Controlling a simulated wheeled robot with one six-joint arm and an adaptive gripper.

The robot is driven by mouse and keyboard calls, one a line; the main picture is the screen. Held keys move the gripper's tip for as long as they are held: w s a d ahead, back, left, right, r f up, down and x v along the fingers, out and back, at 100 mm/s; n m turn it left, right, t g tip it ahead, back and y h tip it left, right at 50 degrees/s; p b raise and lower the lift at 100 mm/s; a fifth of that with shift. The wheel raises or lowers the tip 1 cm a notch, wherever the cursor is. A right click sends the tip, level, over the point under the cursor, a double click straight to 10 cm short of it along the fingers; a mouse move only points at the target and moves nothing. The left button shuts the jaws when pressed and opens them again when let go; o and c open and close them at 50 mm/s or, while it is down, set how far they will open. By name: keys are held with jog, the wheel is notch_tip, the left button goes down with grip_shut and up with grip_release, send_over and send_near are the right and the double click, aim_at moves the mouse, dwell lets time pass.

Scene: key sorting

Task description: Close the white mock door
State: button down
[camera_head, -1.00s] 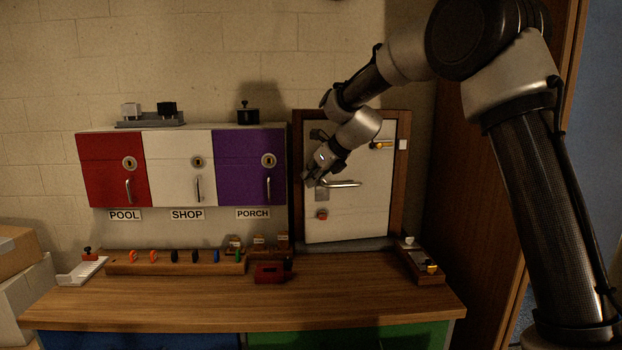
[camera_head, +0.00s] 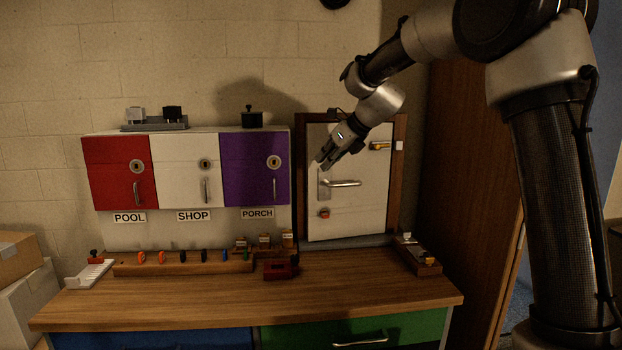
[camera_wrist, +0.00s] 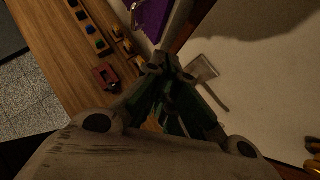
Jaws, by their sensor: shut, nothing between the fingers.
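The white mock door (camera_head: 362,212) stands upright in a brown wooden frame (camera_head: 401,170) at the back right of the bench. I cannot tell whether it is flush with the frame or slightly ajar. Its silver lever handle (camera_head: 341,184) is on the left side, with a small red knob (camera_head: 324,213) below. My gripper (camera_head: 319,164) is shut and empty, in front of the door's upper left part, just above the handle plate. Whether it touches the door is unclear. In the wrist view my fingertips (camera_wrist: 166,66) are together, with the handle (camera_wrist: 204,72) just right of them.
Red, white and purple cabinets (camera_head: 255,170) hang left of the door. On the wooden bench (camera_head: 200,305) are a rack of coloured keys (camera_head: 180,264), a dark red block (camera_head: 279,270) and a small tray (camera_head: 425,264) at right. The bench front is clear. A tall wooden panel (camera_head: 465,180) stands right.

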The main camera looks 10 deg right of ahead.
jog(key=w+d+f+m, duration=0.1)
jog(key=d+f+m, duration=0.1)
jog(key=d+f, duration=0.55)
jog(key=s+d+f+m+g+y, duration=0.1)
jog(key=s+f+m+y, duration=0.1)
jog(key=s+f+m, duration=0.4)
jog(key=s+d+f+m+y, duration=0.1)
jog(key=f+m+y, duration=0.15)
jog(key=f, duration=0.55)
jog(key=w+a+r+m+t+y, duration=0.2)
jog(key=a+r+m+t+y, duration=0.3)
jog(key=r, duration=0.3)
jog(key=w+a+h, duration=0.1)
jog(key=w+a, duration=0.6)
jog(key=w, duration=0.3)
jog(key=shift+f+m, duration=0.25)
jog(key=shift+m, duration=0.1)
jog(key=shift+w+h, duration=0.1)
jog(key=shift+h, duration=0.15)
